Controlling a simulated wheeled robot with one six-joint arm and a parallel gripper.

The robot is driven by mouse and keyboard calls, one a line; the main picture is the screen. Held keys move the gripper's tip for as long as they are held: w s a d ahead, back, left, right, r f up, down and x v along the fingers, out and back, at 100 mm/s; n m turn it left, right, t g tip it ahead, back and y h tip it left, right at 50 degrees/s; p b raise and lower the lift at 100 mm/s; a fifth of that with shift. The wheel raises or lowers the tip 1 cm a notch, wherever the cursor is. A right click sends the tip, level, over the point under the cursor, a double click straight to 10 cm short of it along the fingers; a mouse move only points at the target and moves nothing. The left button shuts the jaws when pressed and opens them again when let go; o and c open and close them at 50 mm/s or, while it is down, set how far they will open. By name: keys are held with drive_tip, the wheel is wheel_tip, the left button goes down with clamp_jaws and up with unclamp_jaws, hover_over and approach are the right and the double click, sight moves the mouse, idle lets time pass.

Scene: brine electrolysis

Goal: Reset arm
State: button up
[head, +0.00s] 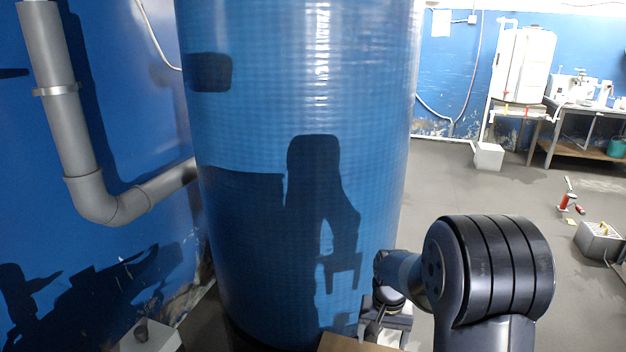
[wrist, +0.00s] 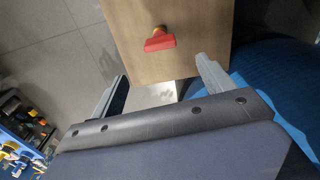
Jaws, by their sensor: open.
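My gripper (wrist: 161,70) is open in the wrist view, its two grey fingers spread apart with nothing between them. In the head view my gripper (head: 386,330) is low at the bottom, just right of the large blue tank, partly hidden by my arm. A wooden board or box (wrist: 130,25) with a red handle or knob (wrist: 160,39) lies beyond the fingertips in the wrist view. I cannot tell whether the fingers touch it. A wooden edge (head: 350,344) also shows at the bottom of the head view.
The large blue tank (head: 260,130) fills the middle. A grey pipe (head: 68,115) runs down the blue wall at left. A white box (head: 488,156), a workbench (head: 583,112), a red tool (head: 567,198) and a grey box (head: 599,240) stand at right. Grey floor between them is clear.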

wheel_tip(320, 180, up, 12)
drive_tip(key=s+n+p, duration=0.2)
drive_tip(key=p, duration=1.6)
drive_tip(key=shift+s+a+n+p, duration=0.15)
drive_tip(key=shift+a+n+p, duration=0.1)
drive_tip(key=shift+n+p, duration=0.1)
